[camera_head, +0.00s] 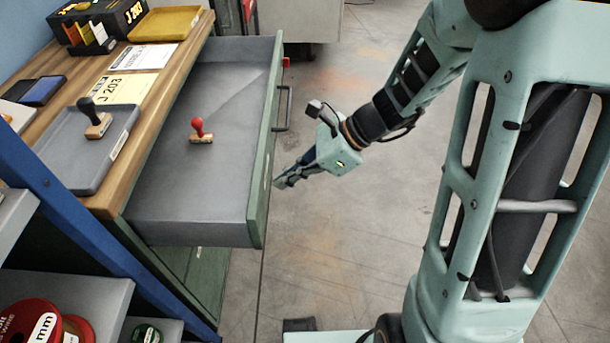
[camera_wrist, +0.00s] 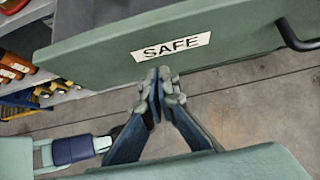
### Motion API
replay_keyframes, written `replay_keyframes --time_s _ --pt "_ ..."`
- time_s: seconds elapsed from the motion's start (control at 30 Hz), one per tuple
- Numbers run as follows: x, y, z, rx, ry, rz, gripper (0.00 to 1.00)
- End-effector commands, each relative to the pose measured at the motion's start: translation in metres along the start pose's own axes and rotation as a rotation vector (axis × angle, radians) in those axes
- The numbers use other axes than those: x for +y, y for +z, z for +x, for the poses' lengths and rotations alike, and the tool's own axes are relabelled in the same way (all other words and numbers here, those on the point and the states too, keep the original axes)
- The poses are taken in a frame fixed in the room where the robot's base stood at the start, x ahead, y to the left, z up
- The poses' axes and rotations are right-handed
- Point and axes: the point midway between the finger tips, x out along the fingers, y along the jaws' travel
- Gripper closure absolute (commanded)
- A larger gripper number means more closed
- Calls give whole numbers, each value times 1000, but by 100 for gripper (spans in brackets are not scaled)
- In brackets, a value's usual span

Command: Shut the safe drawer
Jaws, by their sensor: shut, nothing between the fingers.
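The safe drawer (camera_head: 215,204) stands pulled out from the wooden-topped bench in the head view. A red-knobbed stamp (camera_head: 201,131) stands inside it. Its green front carries a dark bar handle (camera_head: 284,108). In the wrist view the green front (camera_wrist: 95,58) bears a white SAFE label (camera_wrist: 171,47), and the handle (camera_wrist: 300,36) is at the right edge. My gripper (camera_head: 279,183) is shut and empty, its tips at the outer face of the drawer front. In the wrist view the fingertips (camera_wrist: 163,76) are just below the label; I cannot tell whether they touch.
The bench top (camera_head: 185,72) holds a grey tray (camera_head: 82,170) with a black-knobbed stamp (camera_head: 95,119), a yellow tray (camera_head: 165,23) and paper labels. A blue post (camera_head: 75,213) and shelf with spools (camera_head: 30,322) stand at lower left.

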Motion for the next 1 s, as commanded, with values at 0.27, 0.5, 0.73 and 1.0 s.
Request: replay_keyframes --time_s 0.27,0.5,0.73,1.0 --pt "0 9 9 0 0 0 100" --pt "0 9 9 0 0 1 100" --pt "1 17 16 0 2 -1 100" --pt "2 53 52 -3 6 -5 100"
